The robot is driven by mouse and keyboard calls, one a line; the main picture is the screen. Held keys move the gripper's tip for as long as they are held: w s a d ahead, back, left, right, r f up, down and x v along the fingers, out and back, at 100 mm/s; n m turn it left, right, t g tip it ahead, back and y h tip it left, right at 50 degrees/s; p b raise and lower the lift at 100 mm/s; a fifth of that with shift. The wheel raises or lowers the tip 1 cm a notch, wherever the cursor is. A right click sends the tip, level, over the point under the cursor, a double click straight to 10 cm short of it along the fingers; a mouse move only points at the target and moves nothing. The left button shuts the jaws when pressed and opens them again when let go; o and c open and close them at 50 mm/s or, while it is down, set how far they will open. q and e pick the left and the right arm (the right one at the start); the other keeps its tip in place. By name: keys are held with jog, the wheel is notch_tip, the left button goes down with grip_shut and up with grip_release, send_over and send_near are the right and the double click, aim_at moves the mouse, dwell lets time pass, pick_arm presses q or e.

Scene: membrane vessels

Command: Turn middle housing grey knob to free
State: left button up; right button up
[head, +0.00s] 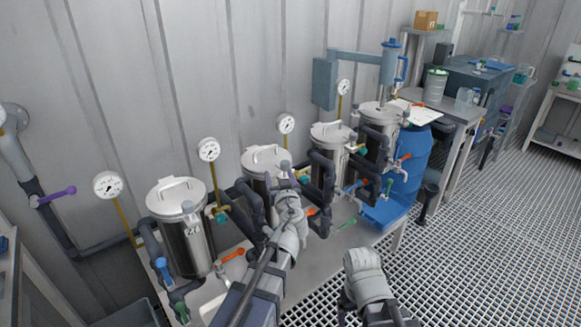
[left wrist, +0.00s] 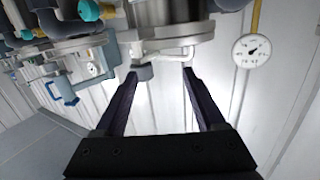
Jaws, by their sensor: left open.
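Several steel housings with lids stand in a row along the wall. My left gripper (head: 287,181) is at the second housing from the left (head: 262,160), and my arm covers much of its front. A grey knob (head: 286,165) shows at this housing's upper right side, just above the gripper. In the left wrist view, the two dark fingers (left wrist: 160,76) are spread apart below a housing lid. A grey knob-like part (left wrist: 142,72) is close to the left fingertip; contact is unclear. My right gripper (head: 346,301) is low in front of the bench, its fingers mostly hidden.
The leftmost housing (head: 184,240) and the third housing (head: 327,143) flank this one. Dark pipes, coloured valve handles and a pressure gauge (head: 286,123) crowd the area. A blue barrel (head: 411,160) stands right of the row. The grating floor (head: 480,230) at right is clear.

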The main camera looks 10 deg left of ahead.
pick_arm(q)
jog(key=shift+w+d+m+t+h+b, duration=0.5)
jog(key=shift+w+d+t+h+b, duration=0.2)
jog(key=shift+w+d+t+h, duration=0.15)
jog(key=x, duration=0.7)
jog(key=shift+w+a, duration=0.1)
jog(key=shift+w, duration=0.25)
jog(key=shift+c, duration=0.2)
grip_shut()
